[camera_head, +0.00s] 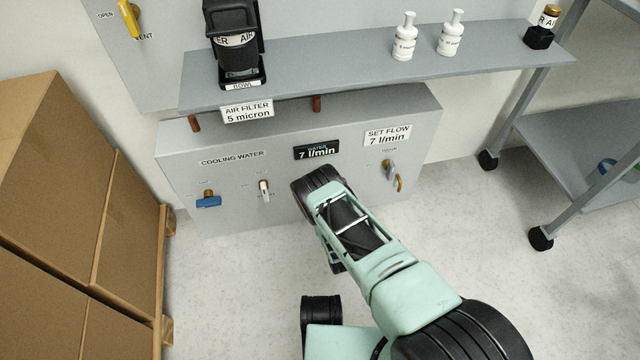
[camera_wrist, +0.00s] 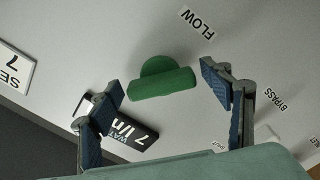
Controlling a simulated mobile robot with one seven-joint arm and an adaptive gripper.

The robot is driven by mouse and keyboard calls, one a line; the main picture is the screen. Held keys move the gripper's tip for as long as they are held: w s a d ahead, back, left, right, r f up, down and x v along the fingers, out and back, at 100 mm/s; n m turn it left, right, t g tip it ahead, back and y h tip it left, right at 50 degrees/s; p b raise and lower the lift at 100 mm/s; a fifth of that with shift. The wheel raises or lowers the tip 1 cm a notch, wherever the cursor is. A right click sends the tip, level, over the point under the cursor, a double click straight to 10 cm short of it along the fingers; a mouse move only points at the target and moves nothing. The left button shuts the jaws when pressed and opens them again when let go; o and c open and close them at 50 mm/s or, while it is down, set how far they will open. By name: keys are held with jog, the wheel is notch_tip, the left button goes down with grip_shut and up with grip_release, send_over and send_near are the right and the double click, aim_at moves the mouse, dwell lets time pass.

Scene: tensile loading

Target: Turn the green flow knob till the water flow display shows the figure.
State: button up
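The green flow knob (camera_wrist: 163,78) shows in the wrist view as a round hub with a bar-shaped grip, beside the FLOW label. My gripper (camera_wrist: 160,84) is open, its two blue-padded fingers standing apart on either side of the knob, with visible gaps to it. In the head view my arm hides the knob and the fingers. The black water flow display (camera_head: 317,150) reads "7 l/min" in the head view. It is partly covered by the left finger in the wrist view (camera_wrist: 143,138). The set flow label (camera_head: 387,135) also reads "7 l/min".
The grey cooling water panel (camera_head: 225,180) also carries a blue valve handle (camera_head: 208,201), a pale lever (camera_head: 264,190) and a grey-and-yellow lever (camera_head: 391,172). A shelf (camera_head: 350,68) with bottles and an air filter (camera_head: 237,45) overhangs it. Cardboard boxes (camera_head: 60,180) stand left, a wheeled rack (camera_head: 590,115) right.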

aim_at(318, 156)
jog(key=r, duration=0.9)
jog(key=shift+d+r, duration=0.25)
jog(key=shift+d, duration=0.05)
jog(key=shift+a+r, duration=0.15)
jog(key=shift+r, duration=0.15)
jog(key=shift+f, duration=0.1)
